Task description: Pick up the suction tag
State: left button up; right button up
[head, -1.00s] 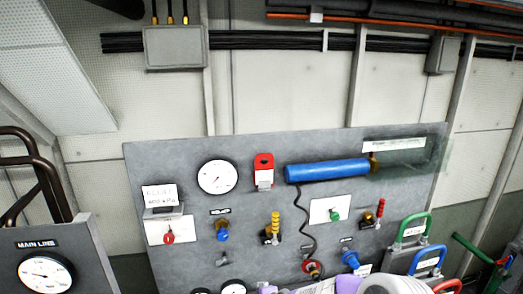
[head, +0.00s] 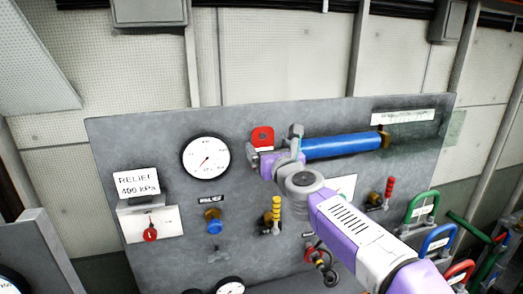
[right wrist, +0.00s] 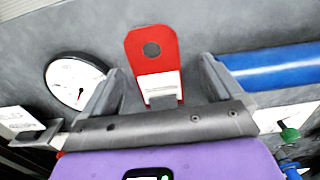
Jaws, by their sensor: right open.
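The likely suction tag is a red tag (head: 263,137) with a hole near its top and a white label. It hangs on the grey panel (head: 130,130) between a white gauge and a blue cylinder. In the right wrist view the tag (right wrist: 152,50) stands upright, its lower end partly hidden behind my gripper. My right gripper (head: 275,146) is open and empty in front of the panel. In the right wrist view its fingers (right wrist: 158,88) lie one to each side of the tag. Contact cannot be told. My left gripper is not in view.
The blue cylinder (head: 342,145) is close to the right finger. The white gauge (head: 206,158) is on the left. Valves with blue (head: 212,215) and yellow (head: 276,208) handles sit below. Coloured padlock-like shackles (head: 437,240) are at the right.

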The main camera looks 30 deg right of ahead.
jog(key=shift+w+d, duration=0.15)
jog(key=shift+w, duration=0.4)
jog(key=shift+a+p+x, duration=0.2)
jog(key=shift+p+x, duration=0.95)
jog(key=shift+x, duration=1.15)
jog(key=shift+a, duration=0.1)
jog(key=shift+c, duration=0.2)
jog(key=c, duration=1)
notch_tip(320, 180, up, 14)
jog(key=p, duration=1)
notch_tip(320, 180, up, 14)
send_over(263, 143)
jog(key=x, duration=0.2)
jog(key=shift+f, duration=0.1)
